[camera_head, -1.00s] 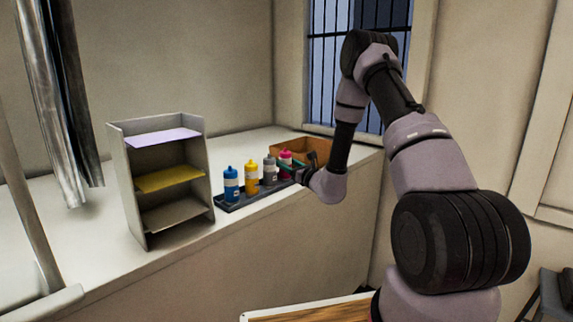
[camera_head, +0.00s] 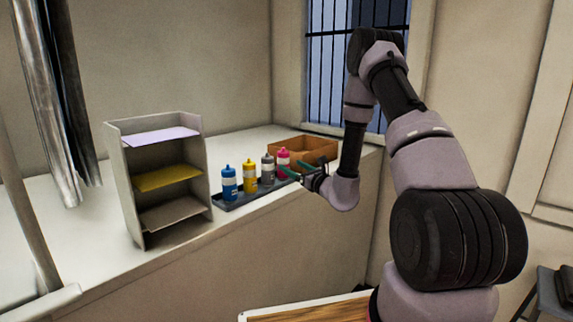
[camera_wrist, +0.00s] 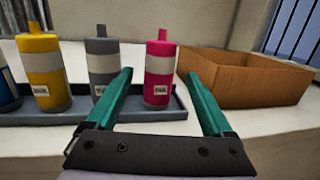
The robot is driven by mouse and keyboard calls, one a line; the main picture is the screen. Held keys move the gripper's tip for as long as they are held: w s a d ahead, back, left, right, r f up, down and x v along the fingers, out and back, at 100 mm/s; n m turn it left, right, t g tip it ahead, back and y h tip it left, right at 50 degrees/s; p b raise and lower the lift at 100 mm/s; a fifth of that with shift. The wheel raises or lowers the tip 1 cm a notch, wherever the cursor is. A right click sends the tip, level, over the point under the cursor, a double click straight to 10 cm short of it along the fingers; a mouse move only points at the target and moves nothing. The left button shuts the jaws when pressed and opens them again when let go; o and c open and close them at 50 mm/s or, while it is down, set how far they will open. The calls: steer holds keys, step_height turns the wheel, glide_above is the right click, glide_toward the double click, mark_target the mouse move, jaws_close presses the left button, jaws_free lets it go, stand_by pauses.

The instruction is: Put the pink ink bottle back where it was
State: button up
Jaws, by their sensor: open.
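The pink ink bottle (camera_head: 283,163) stands upright at the right end of a dark tray (camera_head: 232,206) on the white counter, to the right of the grey bottle (camera_head: 268,167). In the wrist view the pink bottle (camera_wrist: 159,72) stands in the tray (camera_wrist: 60,115), beyond and between my fingertips, with its label facing me. My gripper (camera_wrist: 165,82) has green fingers spread apart with nothing between them. In the head view my gripper (camera_head: 291,172) is just in front and to the right of the pink bottle.
Yellow (camera_head: 249,177) and blue (camera_head: 229,183) bottles stand in the same tray. An open cardboard box (camera_wrist: 245,80) is right of the tray. A shelf unit (camera_head: 140,202) with coloured sheets stands to the left. A barred window (camera_head: 330,75) is behind.

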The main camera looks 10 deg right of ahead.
steer(key=r+v, duration=0.1)
steer(key=v, duration=0.5)
steer(key=s+a+r+n+g+y, duration=0.65)
steer(key=a+r+n+y, duration=0.2)
steer(key=r, duration=0.25)
steer(key=s+a+r+n+g+h, duration=0.1)
steer(key=s+a+r+n+g, duration=0.2)
steer(key=s+n+g, duration=0.15)
steer(key=s+a+r+n+g, duration=0.3)
steer(key=s+n+g, duration=0.1)
steer(key=s+n, duration=0.15)
steer(key=s+d+r+n+g+h, duration=0.1)
steer(key=s+d+n+h, duration=0.15)
steer(key=s+h, duration=0.2)
steer(key=s+d+n+h, duration=0.2)
steer(key=s+n+h, duration=0.1)
steer(key=s, duration=0.3)
steer(key=s+d+r+n+t+h, duration=0.2)
steer(key=d+r+t+h, duration=0.4)
steer(key=d, duration=0.5)
steer(key=shift+s+r+n, duration=0.3)
steer(key=shift+s+r, duration=0.15)
steer(key=shift+r, duration=0.1)
